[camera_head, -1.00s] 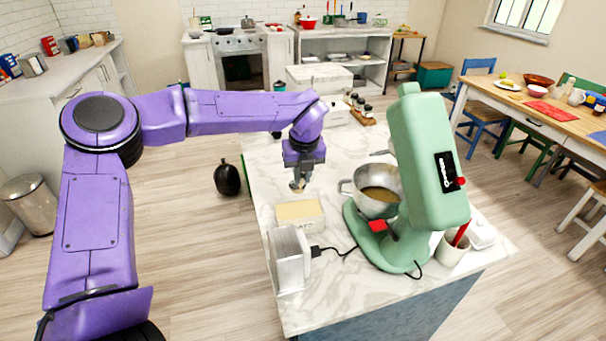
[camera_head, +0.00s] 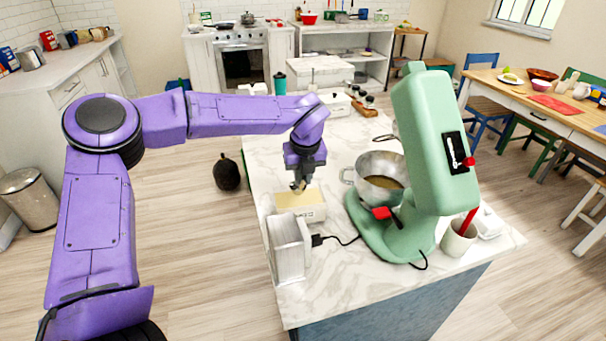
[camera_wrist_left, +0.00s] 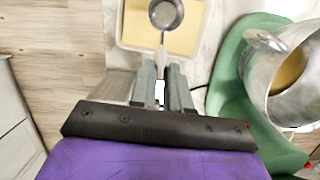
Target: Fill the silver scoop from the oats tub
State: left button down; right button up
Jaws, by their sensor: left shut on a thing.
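The oats tub (camera_head: 312,214) is a cream box with tan contents (camera_head: 293,199), on the marble counter left of the mixer. My left gripper (camera_head: 299,186) is over the tub's back part. In the left wrist view, my left gripper (camera_wrist_left: 162,88) is shut on the handle of the silver scoop (camera_wrist_left: 165,12). The scoop's round bowl looks grey inside and overlaps the tan contents of the tub (camera_wrist_left: 119,30). Its top is cut off by the picture edge. I cannot tell whether the bowl touches the oats. My right gripper is not in view.
A green stand mixer (camera_head: 430,140) with a metal bowl (camera_head: 368,190) stands close right of the tub. A silvery upright appliance (camera_head: 288,250) with a black cord stands in front of the tub. The counter (camera_head: 262,165) is clear behind and left of the tub.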

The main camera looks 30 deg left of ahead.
pick_arm(q)
jog(key=s+d+b+x, duration=0.1)
jog(key=b+x, duration=0.3)
jog(key=x, duration=0.2)
jog(key=shift+f+b, duration=0.25)
jog(key=shift+b, duration=0.05)
jog(key=shift+r, duration=0.1)
dwell(1.2)
